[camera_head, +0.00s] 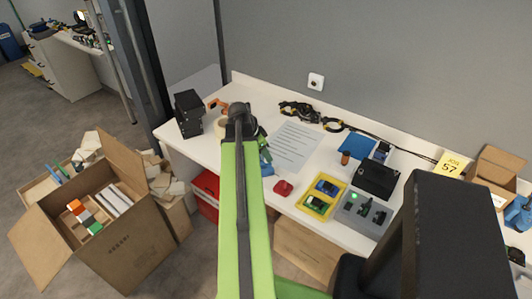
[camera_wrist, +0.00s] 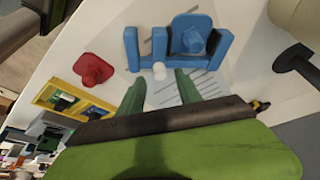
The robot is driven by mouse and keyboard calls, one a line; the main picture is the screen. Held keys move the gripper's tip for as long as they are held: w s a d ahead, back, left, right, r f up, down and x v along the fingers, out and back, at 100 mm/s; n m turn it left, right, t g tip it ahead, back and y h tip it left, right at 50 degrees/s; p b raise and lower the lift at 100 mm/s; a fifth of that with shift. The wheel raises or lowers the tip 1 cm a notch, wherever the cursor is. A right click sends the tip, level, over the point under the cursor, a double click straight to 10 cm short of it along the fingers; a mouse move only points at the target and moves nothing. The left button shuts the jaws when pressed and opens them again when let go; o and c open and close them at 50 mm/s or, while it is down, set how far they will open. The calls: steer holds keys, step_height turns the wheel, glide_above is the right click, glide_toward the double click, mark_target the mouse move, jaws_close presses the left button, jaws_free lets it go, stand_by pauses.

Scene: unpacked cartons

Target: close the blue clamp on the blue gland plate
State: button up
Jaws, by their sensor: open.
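I take these for the gland plate and clamp, but cannot tell exactly where one ends. Blue parts also show beside my arm in the head view (camera_head: 265,164). My gripper (camera_wrist: 159,85) is open and empty, its green fingers pointing at the fixture's near side, apparently just short of it. My arm hides much in the head view.
A printed sheet (camera_head: 296,146) lies behind.

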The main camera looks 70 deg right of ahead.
mark_target(262, 163)
steer(key=p+v, duration=1.2)
steer(key=v, duration=0.3)
steer(key=shift+f, duration=0.1)
steer(key=b+x, duration=1.5)
steer(key=x, duration=0.1)
steer(key=shift+f, duration=0.25)
steer(key=shift+s+d+f+b, duration=0.15)
steer(key=shift+f+b, duration=0.25)
steer(key=shift+b, duration=0.2)
jaws_close()
